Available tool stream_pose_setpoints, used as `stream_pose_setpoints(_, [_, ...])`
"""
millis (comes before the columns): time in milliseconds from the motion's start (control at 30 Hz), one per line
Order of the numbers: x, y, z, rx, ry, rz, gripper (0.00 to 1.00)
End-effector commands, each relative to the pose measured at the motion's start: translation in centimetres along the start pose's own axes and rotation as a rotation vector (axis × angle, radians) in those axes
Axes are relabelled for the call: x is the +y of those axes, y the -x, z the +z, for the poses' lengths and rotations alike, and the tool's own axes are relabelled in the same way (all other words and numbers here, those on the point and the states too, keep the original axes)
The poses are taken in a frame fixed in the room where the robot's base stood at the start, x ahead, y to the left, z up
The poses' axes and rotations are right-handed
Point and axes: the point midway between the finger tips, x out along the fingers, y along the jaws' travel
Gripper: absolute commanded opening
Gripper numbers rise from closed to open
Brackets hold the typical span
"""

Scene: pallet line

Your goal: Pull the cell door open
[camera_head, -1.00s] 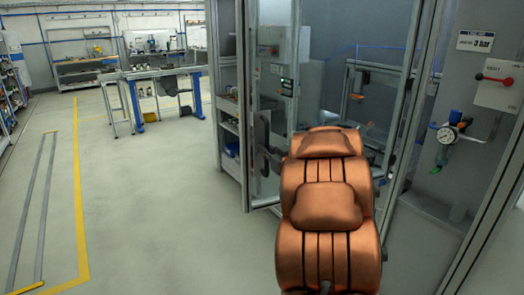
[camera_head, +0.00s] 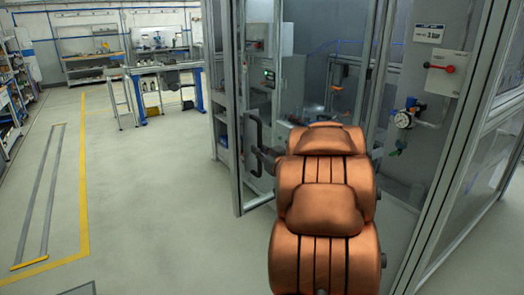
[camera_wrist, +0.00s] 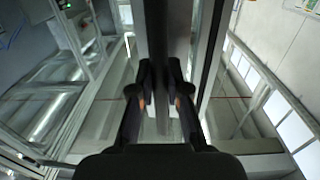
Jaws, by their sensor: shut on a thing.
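The cell door is a clear panel in a grey metal frame (camera_head: 236,120). It stands partly open, with a gap between it and the cell's post on the right. Its dark upright handle (camera_head: 253,143) is on the panel's near side, close to the free edge. My gripper (camera_head: 264,160) is at the handle, mostly hidden behind my copper-coloured arm. In the wrist view, the two black fingers of my gripper (camera_wrist: 164,92) close from both sides on the dark handle bar (camera_wrist: 165,35).
A grey cell post (camera_head: 385,75) and a panel with a gauge (camera_head: 403,119) and red switch (camera_head: 449,69) stand to the right. A control box (camera_head: 267,78) shows behind the door. Open floor (camera_head: 150,200) lies left, with a workbench (camera_head: 165,72) farther back.

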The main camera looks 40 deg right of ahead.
Motion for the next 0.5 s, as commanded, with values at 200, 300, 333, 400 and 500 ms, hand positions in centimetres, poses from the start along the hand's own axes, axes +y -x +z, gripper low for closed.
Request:
stream_pose_setpoints(200, [0.46, 0.27, -0.09, 0.002, 0.000, 0.007, 0.00])
stream_pose_setpoints(300, [0.65, 0.36, -0.09, 0.002, 0.001, 0.010, 0.00])
stream_pose_setpoints(333, [0.69, 0.38, -0.09, 0.002, 0.001, 0.010, 0.00])
stream_pose_setpoints(400, [0.76, 0.41, -0.08, 0.002, 0.001, 0.012, 0.00])
stream_pose_setpoints(500, [0.80, 0.43, -0.08, 0.001, 0.001, 0.012, 0.22])
